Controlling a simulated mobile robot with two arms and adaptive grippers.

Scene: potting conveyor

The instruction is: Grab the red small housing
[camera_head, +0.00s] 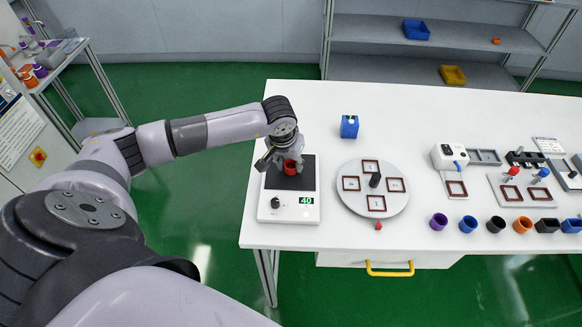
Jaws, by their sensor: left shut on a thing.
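The red small housing (290,167) is a small red cup. It is over the black plate of a white scale (290,212), whose display reads 40. My left gripper (281,163) reaches down from above and is shut on the red housing. Its fingers hide part of the housing. I cannot tell whether the housing touches the plate. My right gripper does not show.
A round grey turntable (400,204) with several square frames stands right of the scale. A blue box (349,127) is behind it. Several coloured cups, such as the purple one (438,221), line the front edge at right. The back middle is clear.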

